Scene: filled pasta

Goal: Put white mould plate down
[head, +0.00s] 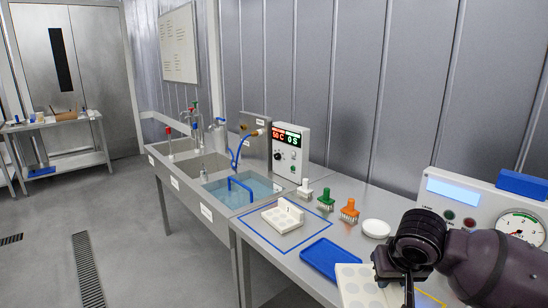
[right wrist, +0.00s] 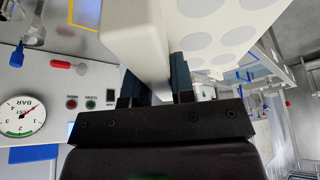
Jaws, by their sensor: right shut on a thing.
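My right gripper (head: 408,284) is at the lower right of the head view, shut on a white mould plate (head: 362,288) with round grey recesses. The plate is partly cut off by the bottom edge there. In the right wrist view the two dark fingers (right wrist: 158,84) grip the plate's white upright part, and its recessed face (right wrist: 222,28) spreads to the upper right. Whether the plate touches the bench cannot be told. A similar white plate (head: 284,217) with an upright grip lies inside a blue outline on the bench. My left gripper is not in view.
A blue tray (head: 330,259) lies just left of the held plate. A white round dish (head: 376,228) and orange (head: 349,211), green (head: 326,200) and white (head: 305,190) stamps stand behind. A gauge panel (head: 488,215) is at right; a water-filled sink (head: 240,188) is at left.

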